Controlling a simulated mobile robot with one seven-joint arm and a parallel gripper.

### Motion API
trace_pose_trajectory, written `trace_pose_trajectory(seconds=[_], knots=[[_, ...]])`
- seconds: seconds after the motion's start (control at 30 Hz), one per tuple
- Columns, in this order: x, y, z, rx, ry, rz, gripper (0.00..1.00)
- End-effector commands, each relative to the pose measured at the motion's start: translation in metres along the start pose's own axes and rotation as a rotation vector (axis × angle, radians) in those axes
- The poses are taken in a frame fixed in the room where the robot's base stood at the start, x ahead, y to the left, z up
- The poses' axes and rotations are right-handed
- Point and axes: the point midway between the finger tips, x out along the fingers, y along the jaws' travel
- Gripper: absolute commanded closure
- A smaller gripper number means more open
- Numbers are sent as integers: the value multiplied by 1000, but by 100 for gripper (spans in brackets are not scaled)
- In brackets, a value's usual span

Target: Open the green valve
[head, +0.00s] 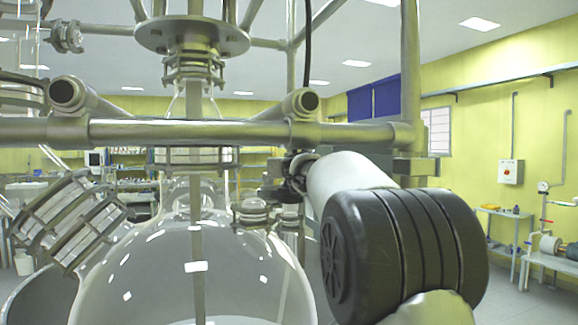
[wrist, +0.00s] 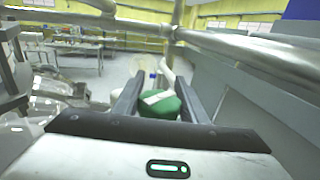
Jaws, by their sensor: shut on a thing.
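The green valve (wrist: 160,106) shows in the wrist view as a rounded green handle with a pale mark on top. It sits between the two dark fingers of my gripper (wrist: 159,98), one finger on each side. My gripper is shut on it. The lower part of the valve is hidden behind the gripper body. In the head view my arm reaches in from the lower right towards the reactor frame, and no green of the valve shows there.
A large glass reactor vessel (head: 190,272) fills the lower left of the head view. A metal frame bar (head: 200,131) crosses above it, close to my arm. In the wrist view a metal rail (wrist: 250,50) runs close above and right of the fingers. Open floor lies beyond.

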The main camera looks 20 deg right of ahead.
Motion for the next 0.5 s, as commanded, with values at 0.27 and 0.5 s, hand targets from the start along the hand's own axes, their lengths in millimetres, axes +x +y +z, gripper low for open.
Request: trace_pose_trajectory(seconds=[0.27, 0.5], knots=[[0, 1, -2, 0, -1, 68, 84], [-1, 6, -2, -1, -1, 228, 84]])
